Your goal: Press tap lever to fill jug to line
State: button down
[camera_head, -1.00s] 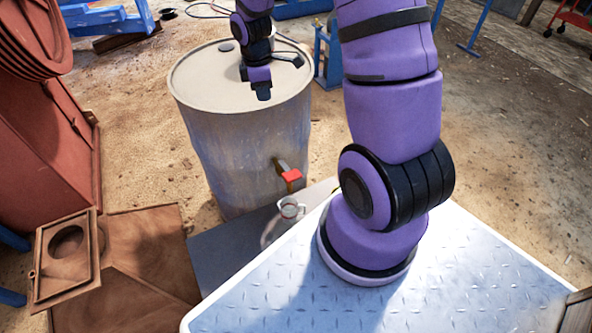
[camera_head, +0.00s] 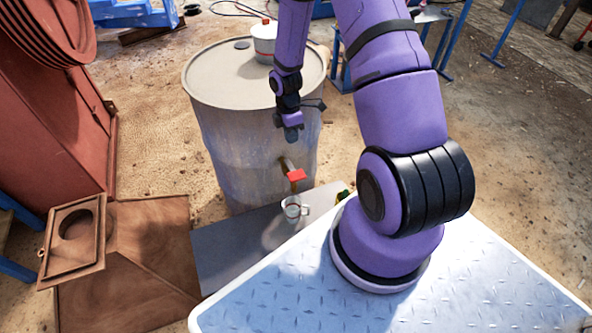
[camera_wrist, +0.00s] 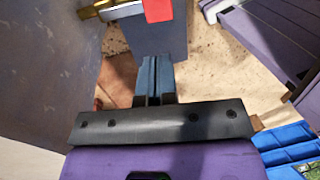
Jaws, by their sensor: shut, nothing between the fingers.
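The tap lever is red (camera_head: 296,175) on a brass tap low on the side of a grey drum (camera_head: 215,140). The lever also shows at the top of the wrist view (camera_wrist: 158,10), beyond the fingertips. A small clear jug (camera_head: 292,208) stands upright below the tap on a grey slab. Its fill line and water level are too small to make out. My gripper (camera_head: 291,133) is shut and empty, in front of the drum, above the lever and apart from it. In the wrist view its closed fingers (camera_wrist: 152,75) point toward the lever side.
A white pot with a red band (camera_head: 264,40) stands on the drum top. The grey slab (camera_head: 225,255) holds the jug. A rusty metal frame (camera_head: 72,235) and a red machine (camera_head: 55,120) stand at left. Sandy ground is open right of the drum.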

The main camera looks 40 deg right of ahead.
aim_at(296, 177)
jog(key=x, duration=1.4)
jog(key=shift+a, duration=0.1)
jog(key=shift+s+a+f+t+h, duration=0.15)
jog(key=shift+s+f+t, duration=0.1)
jog(key=shift+f+t, duration=0.4)
jog(key=shift+s+a+f+t+h, duration=0.15)
jog(key=shift+s+f+t, duration=0.15)
jog(key=shift+f+t, duration=0.3)
jog(key=shift+s+f, duration=0.15)
jog(key=shift+f, duration=0.45)
jog(key=shift+s+f, duration=0.15)
jog(key=shift+f, duration=0.4)
dwell(2.5)
